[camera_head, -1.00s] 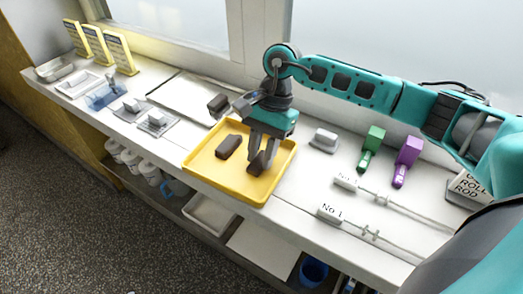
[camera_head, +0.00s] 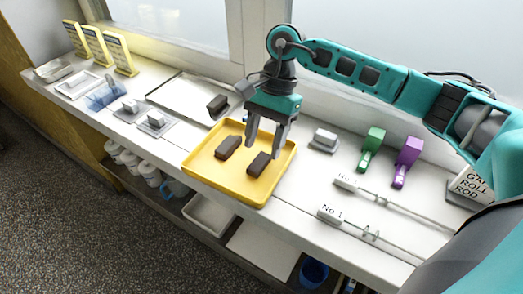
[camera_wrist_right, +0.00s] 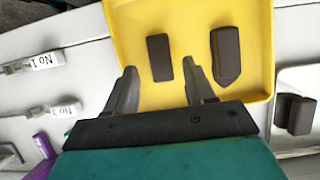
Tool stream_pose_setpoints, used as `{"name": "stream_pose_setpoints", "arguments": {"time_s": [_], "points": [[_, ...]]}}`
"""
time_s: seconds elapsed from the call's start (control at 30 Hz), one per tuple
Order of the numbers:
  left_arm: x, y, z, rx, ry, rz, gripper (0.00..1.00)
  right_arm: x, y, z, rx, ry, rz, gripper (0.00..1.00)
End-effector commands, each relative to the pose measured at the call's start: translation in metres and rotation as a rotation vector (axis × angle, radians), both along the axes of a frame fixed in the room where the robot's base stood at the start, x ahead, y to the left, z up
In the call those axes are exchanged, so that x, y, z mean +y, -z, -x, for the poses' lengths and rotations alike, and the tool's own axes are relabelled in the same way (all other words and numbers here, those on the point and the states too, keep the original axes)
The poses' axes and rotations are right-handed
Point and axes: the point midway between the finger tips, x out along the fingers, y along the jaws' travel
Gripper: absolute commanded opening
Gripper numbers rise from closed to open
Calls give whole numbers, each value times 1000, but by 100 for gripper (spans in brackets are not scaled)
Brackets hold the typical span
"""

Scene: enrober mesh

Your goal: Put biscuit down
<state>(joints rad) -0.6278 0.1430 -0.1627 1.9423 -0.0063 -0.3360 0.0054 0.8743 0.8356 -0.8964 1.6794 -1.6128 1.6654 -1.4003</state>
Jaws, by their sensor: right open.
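A dark brown biscuit (camera_head: 259,163) lies flat in the right part of the yellow tray (camera_head: 207,177). It also shows in the right wrist view (camera_wrist_right: 159,57), beyond and between my fingertips. A second dark biscuit (camera_head: 228,147) lies to its left in the tray, and it shows to the right in the wrist view (camera_wrist_right: 225,55). The two biscuits are apart. My right gripper (camera_head: 264,148) is open and empty, with its fingers pointing down above the first biscuit. My left gripper is not in view.
A third dark block (camera_head: 217,103) sits on the pale tray (camera_head: 183,96) behind.

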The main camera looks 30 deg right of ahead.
Motion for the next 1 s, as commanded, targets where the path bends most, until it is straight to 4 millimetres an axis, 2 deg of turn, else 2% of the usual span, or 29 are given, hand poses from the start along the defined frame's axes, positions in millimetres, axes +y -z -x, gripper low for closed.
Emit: {"name": "stream_pose_setpoints", "arguments": {"time_s": [0.2,0.4,0.6,1.0], "points": [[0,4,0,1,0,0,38,-17,-46,-11,-5,3,0,54],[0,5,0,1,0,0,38,-27,-73,-16,-3,2,1,54],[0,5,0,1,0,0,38,-30,-82,-17,0,1,0,54],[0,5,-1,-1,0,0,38,-30,-82,-17,0,1,1,54]]}}
